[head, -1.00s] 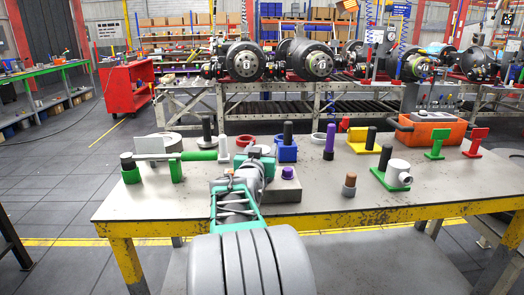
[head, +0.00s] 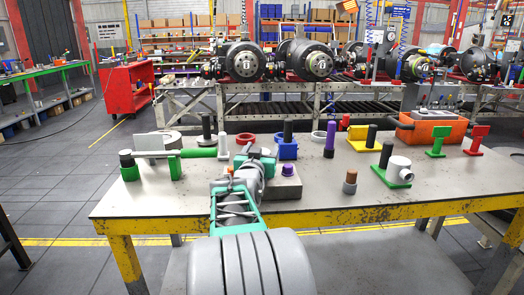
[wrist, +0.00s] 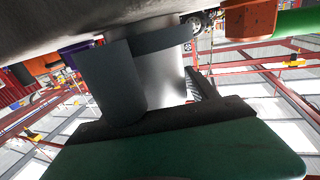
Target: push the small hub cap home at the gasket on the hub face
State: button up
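My gripper (head: 262,153) is low over the table, at the left back of a grey block (head: 286,187) with a small purple round piece (head: 288,170) on top. In the wrist view, its green body (wrist: 180,155) fills the bottom, with dark grey parts in front of a silver cylinder (wrist: 165,80). I cannot tell whether the fingers are apart or hold something. I cannot pick out the small hub cap, gasket or hub face with certainty; the arm and gripper hide part of the block's surroundings.
The table (head: 150,205) holds a green rod on stands (head: 199,153), a blue holder (head: 287,150), a purple post (head: 329,140), a brown-topped peg (head: 350,180) and a green base with a white pipe (head: 399,170). An orange toolbox (head: 432,132) stands behind. The front right of the table is clear.

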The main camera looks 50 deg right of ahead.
jog(key=shift+o, duration=1.1)
jog(key=shift+f, duration=0.3)
jog(key=shift+a+f, duration=0.1)
jog(key=shift+a, duration=0.05)
jog(key=v, duration=0.7)
jog(key=shift+r, duration=0.25)
jog(key=shift+s+a, duration=0.25)
jog(key=shift+r, duration=0.1)
